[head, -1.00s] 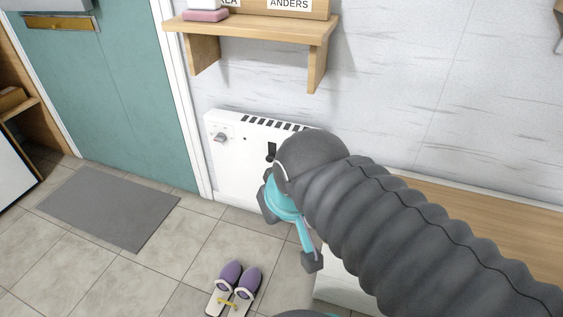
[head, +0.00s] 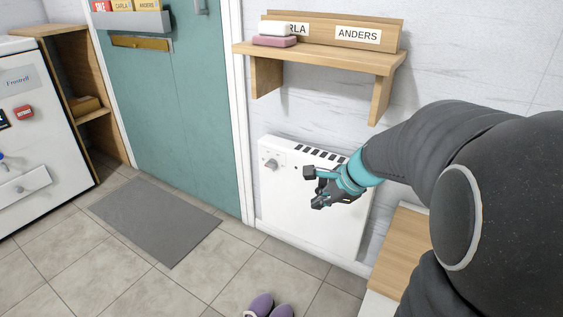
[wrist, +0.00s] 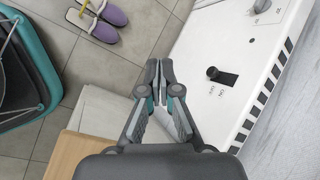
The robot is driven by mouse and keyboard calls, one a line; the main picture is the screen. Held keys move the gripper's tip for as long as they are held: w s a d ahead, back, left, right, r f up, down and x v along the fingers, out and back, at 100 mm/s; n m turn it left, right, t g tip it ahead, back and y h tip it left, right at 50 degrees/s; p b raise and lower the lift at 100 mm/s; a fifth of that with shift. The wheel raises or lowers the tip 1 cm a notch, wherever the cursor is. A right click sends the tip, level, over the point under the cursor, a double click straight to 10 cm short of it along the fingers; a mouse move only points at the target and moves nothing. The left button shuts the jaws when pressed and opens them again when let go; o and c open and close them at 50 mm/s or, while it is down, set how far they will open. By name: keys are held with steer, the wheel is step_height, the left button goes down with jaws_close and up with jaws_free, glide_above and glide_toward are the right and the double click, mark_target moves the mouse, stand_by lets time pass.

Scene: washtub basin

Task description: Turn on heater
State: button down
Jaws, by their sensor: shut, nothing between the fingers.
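The heater (head: 290,210) is a white panel on the wall below the shelf, with dark vent slots along its top and a grey knob (head: 271,164) at its upper left. In the wrist view the heater (wrist: 200,50) fills the right side. A black switch (wrist: 222,77) with small ON/OFF lettering sits on its face; I cannot tell its setting. My gripper (wrist: 158,70) is shut and empty, its fingertips apart from the switch, to its left in the wrist view. In the head view my gripper (head: 320,188) is in front of the heater and hides the switch.
A wooden shelf (head: 320,54) with pink soap (head: 274,41) is above the heater. A wooden-topped bench (head: 400,250) stands to the right. Purple slippers (head: 262,305) and a grey mat (head: 155,220) lie on the floor. The floor before the heater is mostly clear.

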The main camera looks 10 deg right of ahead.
mark_target(320, 189)
steer(key=w+d+f+m+t+b, duration=0.1)
steer(key=w+d+f+m+t, duration=0.1)
steer(key=w+d+f+m, duration=0.5)
steer(key=d+f+m, duration=0.2)
steer(key=d+m, duration=0.2)
steer(key=d, duration=0.1)
steer(key=shift+w+d+f+b, duration=0.2)
steer(key=shift+f+b, duration=0.1)
steer(key=shift+b, duration=0.05)
steer(key=b+x, duration=0.3)
steer(key=x, duration=0.7)
steer(key=shift+w+a+r+p, duration=0.2)
steer(key=shift+w+r, duration=0.1)
steer(key=shift+r, duration=0.3)
steer(key=shift+w+a+r+p, duration=0.1)
steer(key=shift+w+r+p, duration=0.15)
steer(key=shift+r, duration=0.35)
steer(key=shift+w+a+r+p, duration=0.2)
steer(key=shift+w+r, duration=0.1)
steer(key=shift+r, duration=0.3)
